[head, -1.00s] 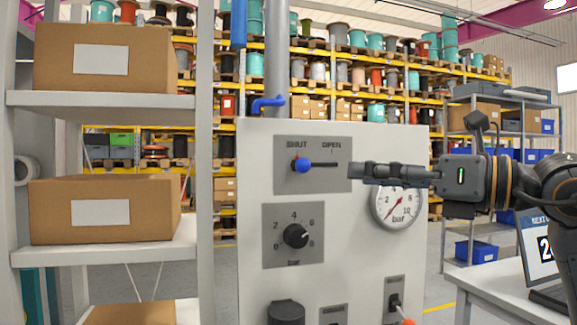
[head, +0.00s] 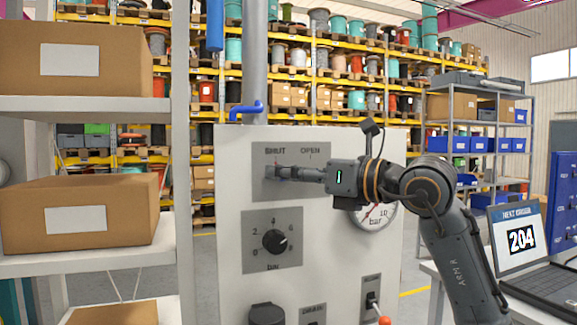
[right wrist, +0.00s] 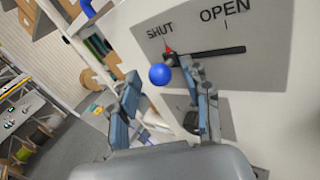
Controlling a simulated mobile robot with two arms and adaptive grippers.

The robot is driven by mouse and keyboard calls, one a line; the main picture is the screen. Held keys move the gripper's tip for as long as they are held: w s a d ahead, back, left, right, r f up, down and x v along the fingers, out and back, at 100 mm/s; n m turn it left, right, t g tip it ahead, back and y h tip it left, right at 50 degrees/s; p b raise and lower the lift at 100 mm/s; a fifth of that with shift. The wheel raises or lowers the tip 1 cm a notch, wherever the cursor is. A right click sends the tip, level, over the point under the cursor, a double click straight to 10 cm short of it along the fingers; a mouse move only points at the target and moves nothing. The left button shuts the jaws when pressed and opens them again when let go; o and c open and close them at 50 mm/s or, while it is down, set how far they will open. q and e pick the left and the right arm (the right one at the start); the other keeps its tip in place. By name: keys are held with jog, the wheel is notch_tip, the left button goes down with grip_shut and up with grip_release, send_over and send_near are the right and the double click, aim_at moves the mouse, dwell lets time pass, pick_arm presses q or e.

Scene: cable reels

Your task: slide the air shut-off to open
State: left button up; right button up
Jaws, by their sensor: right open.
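The air shut-off is a slider with a blue ball knob (right wrist: 160,75) and a red pointer on a grey plate (head: 311,158) marked SHUT and OPEN. In the right wrist view the knob is at the SHUT end of the dark slot (right wrist: 212,53). My right gripper (head: 275,172) is at that end in the head view and mostly hides the knob. In the right wrist view its fingers are apart, one on each side of the knob; I cannot tell whether they touch it. My left gripper is not in view.
The white panel also has a pressure dial knob (head: 275,241), a round gauge (head: 376,217) partly behind my right arm, and a small toggle (head: 371,299). A shelf with cardboard boxes (head: 78,216) stands at left. A laptop (head: 519,238) sits on a table at right.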

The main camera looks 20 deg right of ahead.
jog(key=shift+w+a, duration=0.15)
jog(key=shift+w, duration=0.05)
grip_shut()
jog(key=d, duration=0.7)
grip_release()
jog(key=shift+w+d, duration=0.1)
jog(key=shift+d, duration=0.25)
jog(key=v, duration=1.2)
